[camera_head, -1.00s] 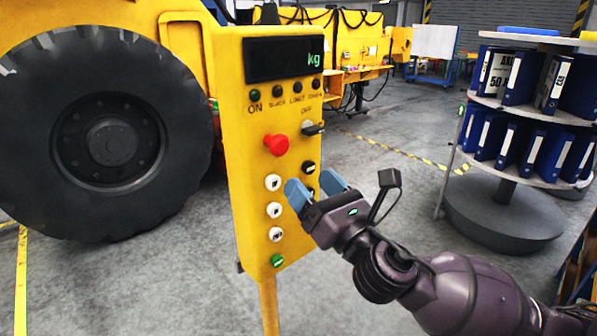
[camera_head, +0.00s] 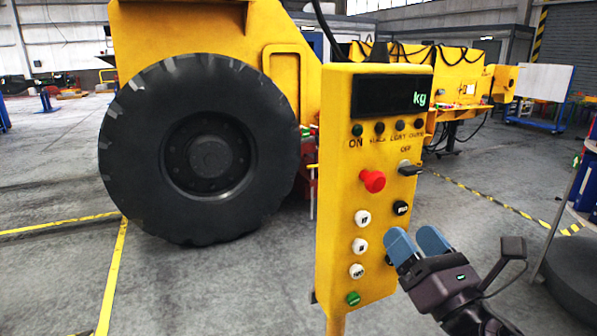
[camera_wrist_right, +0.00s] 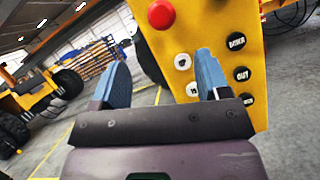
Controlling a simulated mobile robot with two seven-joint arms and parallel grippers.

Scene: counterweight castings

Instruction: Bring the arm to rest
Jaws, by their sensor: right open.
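My right gripper (camera_head: 418,245) is in front of the lower right part of a yellow control panel (camera_head: 340,200) in the head view. Its two blue fingers are apart, with nothing between them. In the right wrist view the open fingers (camera_wrist_right: 160,78) point toward the panel (camera_wrist_right: 215,45), with one finger overlapping its white buttons. I cannot tell whether the fingers touch the panel. A black button beside the fingertips is partly hidden in the head view. My left gripper is not in view.
The panel carries a kg display (camera_head: 392,97), a red knob (camera_head: 373,181) and a black switch (camera_head: 410,169). A large tyre (camera_head: 200,150) of a yellow machine stands to the left. A round dark base (camera_head: 580,285) is at the right edge. Floor at lower left is clear.

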